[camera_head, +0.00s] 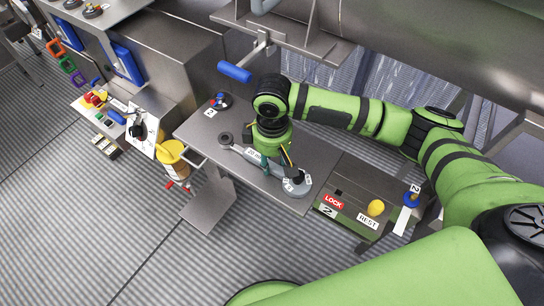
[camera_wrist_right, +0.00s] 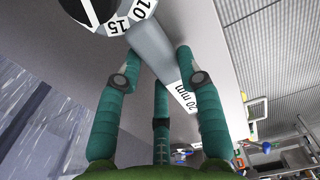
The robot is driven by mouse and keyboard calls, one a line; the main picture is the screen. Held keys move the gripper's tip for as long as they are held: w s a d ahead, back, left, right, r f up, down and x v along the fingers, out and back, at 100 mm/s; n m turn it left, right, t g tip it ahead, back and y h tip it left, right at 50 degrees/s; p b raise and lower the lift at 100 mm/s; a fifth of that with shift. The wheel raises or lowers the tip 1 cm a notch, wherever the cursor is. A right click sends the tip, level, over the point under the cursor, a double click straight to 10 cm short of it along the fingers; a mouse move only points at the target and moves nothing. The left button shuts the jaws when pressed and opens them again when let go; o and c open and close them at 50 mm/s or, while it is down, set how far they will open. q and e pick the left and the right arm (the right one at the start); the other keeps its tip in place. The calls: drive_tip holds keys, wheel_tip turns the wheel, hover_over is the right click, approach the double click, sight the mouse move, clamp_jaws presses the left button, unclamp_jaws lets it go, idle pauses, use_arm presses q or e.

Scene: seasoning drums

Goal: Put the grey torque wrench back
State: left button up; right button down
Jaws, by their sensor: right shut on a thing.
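The grey torque wrench (camera_head: 239,149) has a ring at one end and a broad round head with number labels (camera_head: 296,188) at the other. It lies along the grey metal shelf, on it or just above it; I cannot tell which. My right gripper (camera_head: 268,161) points down over its middle and hides part of the shaft. In the right wrist view, the teal fingers (camera_wrist_right: 159,66) are closed around the grey shaft (camera_wrist_right: 151,42), beside a "20 mm" label. The dial with "10" and "15" shows at the top. My left gripper is out of view.
A blue-handled lever (camera_head: 234,72) is behind the shelf. A small dark knob piece (camera_head: 219,101) sits at the shelf's back left. A box with LOCK and REST labels (camera_head: 347,208) and a yellow knob stands right. A yellow container (camera_head: 171,152) hangs left of the shelf.

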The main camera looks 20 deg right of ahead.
sight(272, 162)
drive_tip(key=c, duration=0.8)
unclamp_jaws()
drive_tip(key=shift+f, duration=0.1)
wheel_tip(272, 162, up, 12)
drive_tip(key=b, duration=0.1)
drive_tip(key=shift+s, duration=0.1)
